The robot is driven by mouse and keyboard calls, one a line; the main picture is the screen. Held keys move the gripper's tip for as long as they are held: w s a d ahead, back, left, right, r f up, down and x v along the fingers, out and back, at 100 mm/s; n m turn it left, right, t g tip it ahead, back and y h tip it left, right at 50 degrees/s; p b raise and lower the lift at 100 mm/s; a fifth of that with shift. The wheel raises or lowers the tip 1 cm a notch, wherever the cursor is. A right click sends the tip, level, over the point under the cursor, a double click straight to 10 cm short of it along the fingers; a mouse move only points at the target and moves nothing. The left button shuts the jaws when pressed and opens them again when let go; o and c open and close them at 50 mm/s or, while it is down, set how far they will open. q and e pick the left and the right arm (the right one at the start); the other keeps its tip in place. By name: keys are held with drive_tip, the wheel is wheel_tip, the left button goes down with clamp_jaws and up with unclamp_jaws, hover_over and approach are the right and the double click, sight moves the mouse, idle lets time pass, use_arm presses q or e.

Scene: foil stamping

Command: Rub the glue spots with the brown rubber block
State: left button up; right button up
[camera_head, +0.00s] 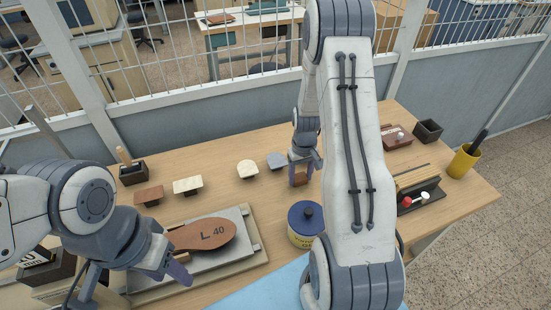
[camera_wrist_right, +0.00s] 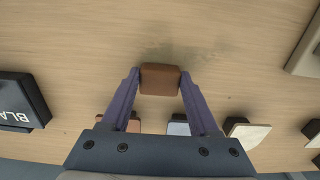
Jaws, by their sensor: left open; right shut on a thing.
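The brown rubber block (camera_head: 299,178) is between the fingers of my right gripper (camera_head: 303,172), at the back middle of the table. The right wrist view shows the block (camera_wrist_right: 160,79) gripped between both fingertips of the right gripper (camera_wrist_right: 160,88), above bare wood. A brown sole marked "L 40" (camera_head: 205,235) lies on a grey metal plate (camera_head: 248,238) at the front left. I cannot make out any glue spots on it. My left gripper (camera_head: 135,280) is open and empty, over the left end of the plate, its near finger beside the sole.
Several small blocks, including a cream one (camera_head: 187,184) and a grey-blue one (camera_head: 275,160), stand along the back. A blue-lidded yellow tin (camera_head: 304,222) stands beside the plate. A yellow cup (camera_head: 464,160) and a rack (camera_head: 418,190) are at the right. My right arm hides the middle.

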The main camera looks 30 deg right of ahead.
wheel_tip(320, 180, up, 4)
drive_tip(key=shift+w+f+p, duration=0.1)
drive_tip(key=shift+f+p, duration=0.15)
drive_tip(key=shift+p, duration=0.8)
drive_tip(key=shift+w+r+p, duration=0.25)
drive_tip(key=shift+r+p, duration=0.3)
drive_tip(key=shift+p, duration=0.05)
drive_tip(key=shift+s+r+p, duration=0.1)
drive_tip(key=shift+r+p, duration=1.25)
drive_tip(key=shift+r, duration=0.5)
